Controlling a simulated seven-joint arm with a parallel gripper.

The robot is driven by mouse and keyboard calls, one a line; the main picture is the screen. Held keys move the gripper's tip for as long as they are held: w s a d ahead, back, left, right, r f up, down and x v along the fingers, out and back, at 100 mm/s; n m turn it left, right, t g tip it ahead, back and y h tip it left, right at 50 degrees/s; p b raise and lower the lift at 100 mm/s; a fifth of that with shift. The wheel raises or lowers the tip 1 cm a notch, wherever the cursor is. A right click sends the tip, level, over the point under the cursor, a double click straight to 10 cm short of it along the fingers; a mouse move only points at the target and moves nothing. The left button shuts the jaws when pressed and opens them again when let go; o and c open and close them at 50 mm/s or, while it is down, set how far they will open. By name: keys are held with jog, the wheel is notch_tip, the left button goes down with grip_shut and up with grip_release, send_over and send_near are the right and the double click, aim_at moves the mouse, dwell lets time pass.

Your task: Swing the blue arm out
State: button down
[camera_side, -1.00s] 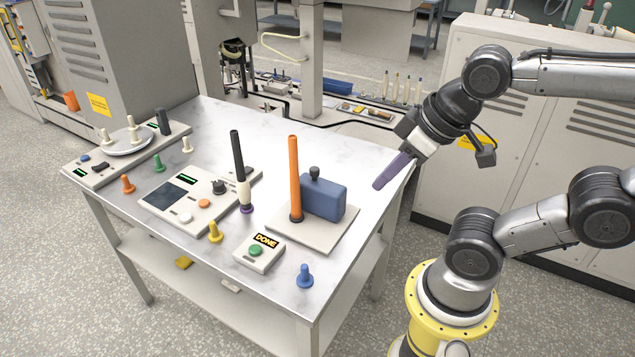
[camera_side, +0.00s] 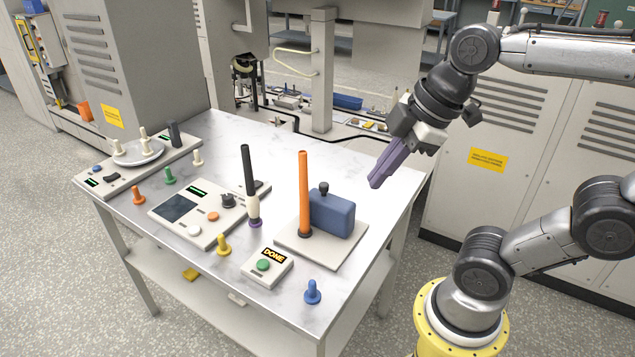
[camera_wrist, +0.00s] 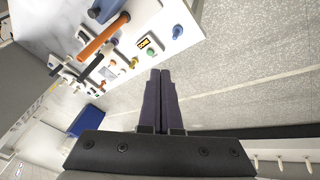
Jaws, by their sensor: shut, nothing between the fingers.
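The blue arm (camera_side: 332,214) is a blocky blue piece with a black knob (camera_side: 324,188) on top. It sits on a pale square base plate (camera_side: 345,254), beside an upright orange post (camera_side: 304,195) with a dark collar at its foot. In the wrist view, part of the blue arm (camera_wrist: 106,9) shows at the top edge, next to the orange post (camera_wrist: 100,38). My gripper (camera_side: 376,184) is shut and empty, with purple fingers pointing down and left. It is in the air to the right of the blue arm, apart from it. The wrist view shows the fingers (camera_wrist: 160,74) together.
A box with a DONE display and green button (camera_side: 266,266) and a blue peg (camera_side: 312,291) stand near the front edge. A black post (camera_side: 249,172), a panel (camera_side: 190,216) and several coloured pegs stand left. The table's right strip is clear.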

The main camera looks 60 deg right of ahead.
jog(key=w+d+r+n+g, duration=0.2)
jog(key=w+n, duration=0.3)
jog(key=w, duration=0.3)
jog(key=n+g+y, duration=0.1)
jog(key=n+y, duration=0.1)
jog(key=n, duration=0.1)
send_over(317, 198)
jog(key=s+a, duration=0.2)
notch_tip(317, 198, down, 5)
jog(key=w+d+f+m+g, duration=0.1)
jog(key=d+f+m, duration=0.1)
jog(key=d+f, duration=0.3)
jog(key=shift+d+y, duration=0.15)
jog(key=shift+y, duration=0.25)
jog(key=shift+f, duration=0.1)
jog(key=x, duration=1)
